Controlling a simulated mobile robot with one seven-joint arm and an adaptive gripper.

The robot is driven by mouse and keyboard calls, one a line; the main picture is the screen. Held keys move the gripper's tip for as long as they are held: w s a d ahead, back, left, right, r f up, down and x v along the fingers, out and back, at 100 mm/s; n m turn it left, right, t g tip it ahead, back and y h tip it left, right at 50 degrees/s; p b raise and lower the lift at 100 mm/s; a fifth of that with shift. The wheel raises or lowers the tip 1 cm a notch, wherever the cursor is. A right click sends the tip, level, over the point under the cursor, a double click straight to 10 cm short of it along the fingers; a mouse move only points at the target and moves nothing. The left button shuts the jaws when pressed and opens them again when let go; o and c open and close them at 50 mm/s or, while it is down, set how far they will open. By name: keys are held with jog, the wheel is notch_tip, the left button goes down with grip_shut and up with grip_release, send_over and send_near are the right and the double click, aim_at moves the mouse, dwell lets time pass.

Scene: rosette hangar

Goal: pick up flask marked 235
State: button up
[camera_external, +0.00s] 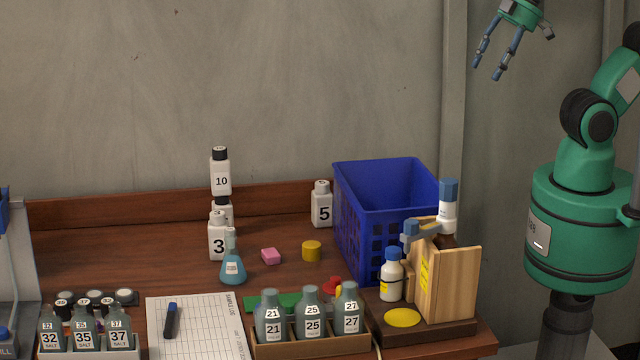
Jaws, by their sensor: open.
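A small conical flask (232,271) with blue liquid stands upright on the wooden table, left of the middle. It has a white label whose marking is too small for me to read surely. It is the only conical flask I see. My gripper (487,69) is at the top right, high above the table and far from the flask. Its fingers point down and are apart, with nothing between them.
White bottle 3 (217,240) stands close behind the flask; bottle 10 (220,174) is above and behind it. A pink block (271,256) and yellow cylinder (311,251) lie to the right. A blue crate (385,225) and wooden stand (455,285) are further right. Several bottles stand in front.

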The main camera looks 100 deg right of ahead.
jog(key=w+a+r+m+g+p, duration=0.1)
jog(key=w+r+m, duration=0.2)
jog(key=w, duration=0.5)
jog(key=w+r+m+p, duration=0.2)
jog(key=w+m, duration=0.1)
jog(key=w, duration=0.5)
jog(key=m+g+y+p, duration=0.3)
jog(key=m+p, duration=0.4)
jog(key=m, duration=1.1)
send_over(231, 228)
jog(key=s+d, duration=0.2)
notch_tip(231, 228, down, 29)
jog(key=shift+w+d, duration=0.2)
jog(key=shift+w, duration=0.05)
jog(key=shift+x, duration=4.25)
